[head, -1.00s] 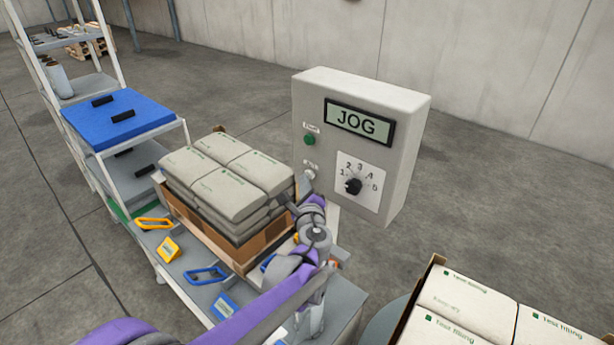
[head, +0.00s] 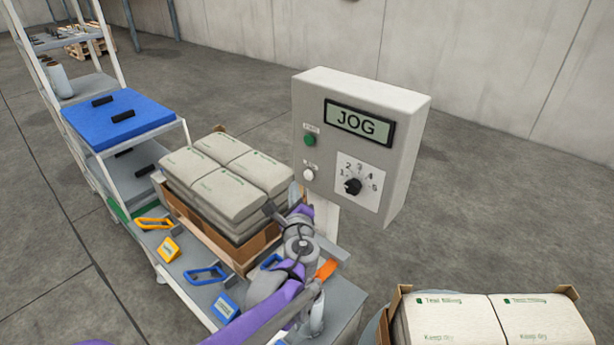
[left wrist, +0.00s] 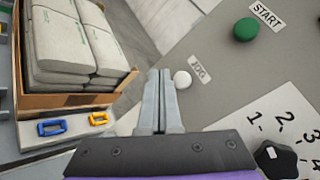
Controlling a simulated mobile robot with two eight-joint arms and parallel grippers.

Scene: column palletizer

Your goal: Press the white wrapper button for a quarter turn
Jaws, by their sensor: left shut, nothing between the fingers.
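The white button (head: 308,174) sits on the grey control box (head: 405,150), below the green start button (head: 309,140). It also shows in the left wrist view (left wrist: 182,79), beside a JOG label. My left gripper (head: 272,209) is shut and empty, below and left of the button in the head view. In the left wrist view, its fingertips (left wrist: 160,73) appear just left of the button, apart from it. The display (head: 358,122) reads JOG. A bag load in a cardboard tray (head: 395,303) stands at the bottom right. My right gripper is not in view.
A stack of bags (head: 228,180) in a cardboard tray stands on the bench close to my left gripper. Blue (head: 206,274) and yellow (head: 153,223) handles lie in front of it. A black knob (head: 353,187) is on the box. Floor right of the box is clear.

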